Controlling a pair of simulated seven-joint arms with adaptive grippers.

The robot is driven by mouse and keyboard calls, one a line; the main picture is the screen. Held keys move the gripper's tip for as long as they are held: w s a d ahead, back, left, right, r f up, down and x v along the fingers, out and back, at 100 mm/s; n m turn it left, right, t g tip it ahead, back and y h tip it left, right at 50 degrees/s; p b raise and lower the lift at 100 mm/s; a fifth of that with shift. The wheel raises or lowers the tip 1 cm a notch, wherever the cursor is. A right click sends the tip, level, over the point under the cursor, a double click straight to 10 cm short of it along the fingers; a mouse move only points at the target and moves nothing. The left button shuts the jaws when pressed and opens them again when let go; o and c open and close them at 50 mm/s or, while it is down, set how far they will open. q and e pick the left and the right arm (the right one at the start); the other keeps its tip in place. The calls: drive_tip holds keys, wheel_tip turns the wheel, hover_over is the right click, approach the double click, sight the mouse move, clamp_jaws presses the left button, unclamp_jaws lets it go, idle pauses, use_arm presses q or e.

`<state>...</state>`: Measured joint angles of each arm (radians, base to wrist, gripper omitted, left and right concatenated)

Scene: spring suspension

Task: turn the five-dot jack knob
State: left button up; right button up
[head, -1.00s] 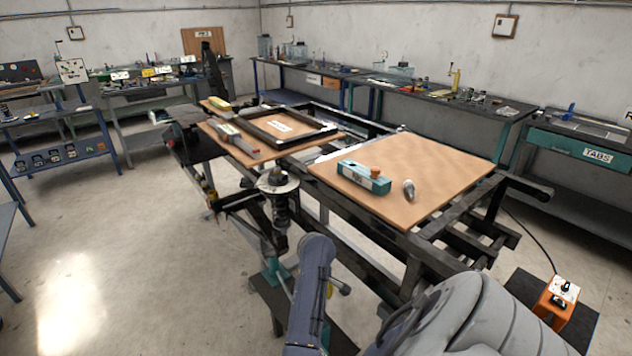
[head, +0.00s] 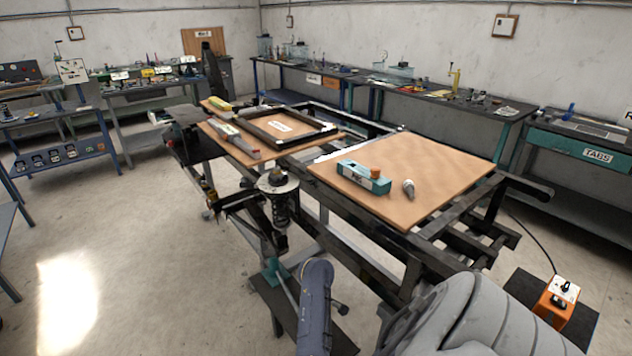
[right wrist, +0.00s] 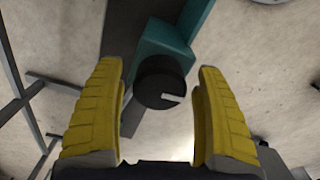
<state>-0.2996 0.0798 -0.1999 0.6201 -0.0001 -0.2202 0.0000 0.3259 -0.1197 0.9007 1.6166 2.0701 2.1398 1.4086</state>
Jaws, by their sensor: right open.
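In the right wrist view a round black knob (right wrist: 160,84) with a pale pointer mark sits at the end of a teal jack body (right wrist: 165,45). I cannot make out any dots by it. My right gripper (right wrist: 160,70) is open, with its yellow fingers on either side of the knob and gaps visible on both sides. In the head view a teal part (head: 275,268) shows low on the stand under the spring; the knob and my right gripper cannot be made out there. My left gripper is not in view.
A spring strut (head: 281,205) stands beside the dark frame. A wooden board (head: 440,175) carries a teal tool (head: 363,178) and a small grey piece (head: 408,189). An orange box (head: 556,303) with a dial stands at right. The floor at left is clear.

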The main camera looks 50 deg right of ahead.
drive_tip(key=c, duration=1.3)
